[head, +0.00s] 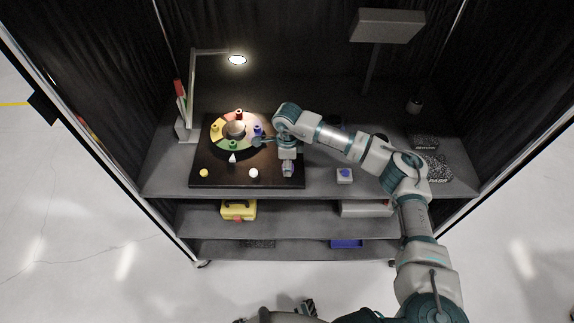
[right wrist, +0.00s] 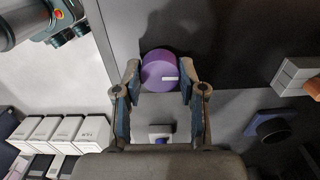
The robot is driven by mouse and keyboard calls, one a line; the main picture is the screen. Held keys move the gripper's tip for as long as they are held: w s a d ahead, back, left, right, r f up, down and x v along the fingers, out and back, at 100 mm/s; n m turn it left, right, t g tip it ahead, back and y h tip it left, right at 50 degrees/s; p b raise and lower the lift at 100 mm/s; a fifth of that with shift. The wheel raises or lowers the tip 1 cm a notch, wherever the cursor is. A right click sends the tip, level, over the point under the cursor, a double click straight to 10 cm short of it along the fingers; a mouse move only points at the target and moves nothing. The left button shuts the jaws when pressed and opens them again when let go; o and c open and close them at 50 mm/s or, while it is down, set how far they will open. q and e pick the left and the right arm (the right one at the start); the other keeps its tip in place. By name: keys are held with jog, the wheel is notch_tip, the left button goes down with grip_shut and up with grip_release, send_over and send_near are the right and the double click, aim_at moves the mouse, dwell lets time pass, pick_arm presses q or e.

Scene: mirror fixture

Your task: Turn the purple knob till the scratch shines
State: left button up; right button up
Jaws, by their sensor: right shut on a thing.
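The purple knob (right wrist: 157,70) shows in the right wrist view as a round purple cap with a short white mark on its face. My right gripper (right wrist: 160,80) is shut on it, one finger on each side. In the head view my right gripper (head: 288,167) is at the front right part of the dark board (head: 215,175), and the knob is mostly hidden there. A round coloured ring (head: 219,130) with a pale disc (head: 236,128) in its middle sits on the board. No scratch can be made out. My left gripper cannot be made out clearly.
A lit lamp (head: 237,60) hangs over the ring. A white block with a blue top (head: 345,175) stands right of the board. A small yellow piece (head: 204,173) and a white piece (head: 253,173) are on the board. A yellow box (head: 238,210) is on the shelf below.

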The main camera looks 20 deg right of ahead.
pick_arm(q)
jog(key=shift+w+r, duration=0.1)
jog(key=shift+w, duration=0.15)
pick_arm(e)
jog(key=shift+w, duration=0.1)
pick_arm(q)
jog(key=shift+d, duration=0.1)
pick_arm(e)
jog(key=o, duration=1.1)
jog(key=shift+d, duration=0.1)
jog(key=shift+o, duration=0.2)
jog(key=shift+r, duration=0.15)
notch_tip(320, 180, up, 12)
jog(key=shift+f, duration=0.2)
jog(key=shift+f, duration=0.1)
